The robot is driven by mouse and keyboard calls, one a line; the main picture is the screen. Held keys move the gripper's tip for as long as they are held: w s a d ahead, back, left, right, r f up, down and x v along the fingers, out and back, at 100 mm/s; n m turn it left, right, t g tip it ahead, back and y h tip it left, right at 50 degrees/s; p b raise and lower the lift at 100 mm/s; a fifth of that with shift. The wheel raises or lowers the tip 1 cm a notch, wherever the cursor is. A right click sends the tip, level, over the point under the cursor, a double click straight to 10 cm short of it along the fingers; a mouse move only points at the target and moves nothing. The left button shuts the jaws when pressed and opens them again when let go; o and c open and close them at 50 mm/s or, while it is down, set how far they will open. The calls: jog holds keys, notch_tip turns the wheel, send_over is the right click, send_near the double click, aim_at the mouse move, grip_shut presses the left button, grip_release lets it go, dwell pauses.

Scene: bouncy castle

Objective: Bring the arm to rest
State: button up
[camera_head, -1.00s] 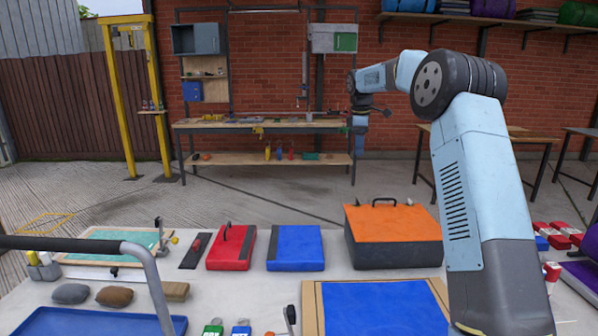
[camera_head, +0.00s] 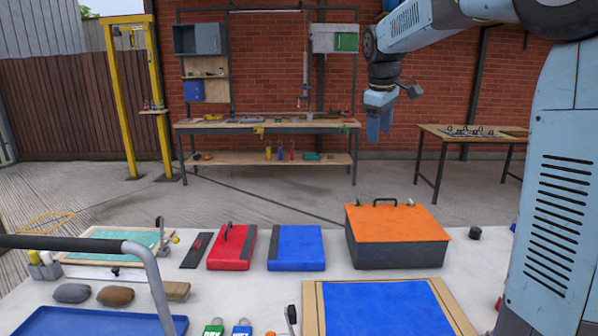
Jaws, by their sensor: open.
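My gripper (camera_head: 380,128) hangs at the end of my light-blue arm, pointing down in the air in the upper right of the head view. It appears above and behind the orange-topped box, with nothing seen between its fingers. It is open, though the fingers look small and close together from here. My arm's upper link fills the right side of the view, and the forearm reaches left from the top right corner.
A pale table holds an orange-topped box (camera_head: 397,238), a blue case (camera_head: 295,249), a red case (camera_head: 232,247), a blue panel (camera_head: 385,308) and a blue tray (camera_head: 100,322). A workbench (camera_head: 265,126) and another table (camera_head: 480,134) stand behind, with open floor between.

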jog(key=s+d+f+m+t, duration=0.1)
jog(key=s+f+m, duration=0.2)
jog(key=s, duration=0.8)
jog(key=s+d+f+m, duration=0.1)
jog(key=s+f+m, duration=0.2)
jog(key=s, duration=0.8)
jog(key=s+d+f+m+t+y, duration=0.1)
jog(key=s+f+m, duration=0.2)
jog(key=s, duration=0.8)
jog(key=shift+f+m+t, duration=0.3)
